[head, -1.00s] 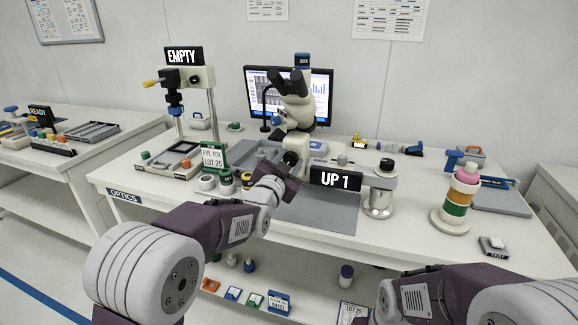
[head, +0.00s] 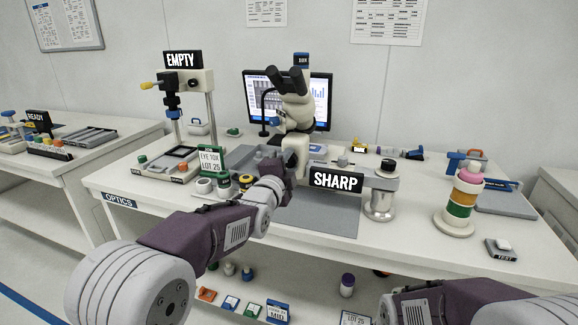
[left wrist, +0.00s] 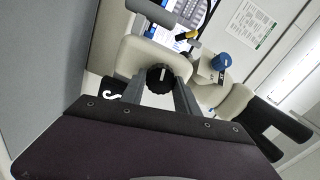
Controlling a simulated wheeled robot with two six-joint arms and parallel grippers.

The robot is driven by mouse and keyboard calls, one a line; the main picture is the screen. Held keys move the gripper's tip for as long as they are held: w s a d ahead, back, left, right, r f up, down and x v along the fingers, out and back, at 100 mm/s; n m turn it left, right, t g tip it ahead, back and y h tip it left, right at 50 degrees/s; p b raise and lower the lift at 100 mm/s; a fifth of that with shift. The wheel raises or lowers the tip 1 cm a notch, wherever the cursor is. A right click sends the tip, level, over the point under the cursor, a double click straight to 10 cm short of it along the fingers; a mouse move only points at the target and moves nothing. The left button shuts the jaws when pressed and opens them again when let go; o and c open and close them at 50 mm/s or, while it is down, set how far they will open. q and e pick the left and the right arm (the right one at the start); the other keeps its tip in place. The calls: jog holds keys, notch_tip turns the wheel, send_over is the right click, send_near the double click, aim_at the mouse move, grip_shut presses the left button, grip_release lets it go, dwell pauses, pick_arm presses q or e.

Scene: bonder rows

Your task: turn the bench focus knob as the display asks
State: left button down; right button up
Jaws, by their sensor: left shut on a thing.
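The display (head: 336,180) in front of the microscope reads "SHARP". The white microscope (head: 296,105) with dark eyepieces stands upright on the bench. In the left wrist view the black focus knob (left wrist: 160,77) with a white mark sits on the microscope's pale body, between my fingers. My left gripper (left wrist: 160,92) is shut on this knob. In the head view my left gripper (head: 284,168) is at the microscope's lower left side, and the knob is mostly hidden there by the gripper. My right arm shows at the lower right, but its gripper is out of view.
A monitor (head: 262,92) stands behind the microscope. A stand with an "EMPTY" sign (head: 183,60) and a green lot card (head: 212,160) are to the left. A ring stack (head: 462,200) and a test pad (head: 502,249) are to the right. The grey mat (head: 318,217) is clear in front.

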pick_arm(q)
jog(key=shift+f+m, duration=0.1)
jog(key=shift+m, duration=1)
jog(key=c, duration=0.9)
grip_release()
jog(key=shift+s, duration=0.1)
jog(key=v, duration=0.9)
jog(key=shift+b, duration=0.3)
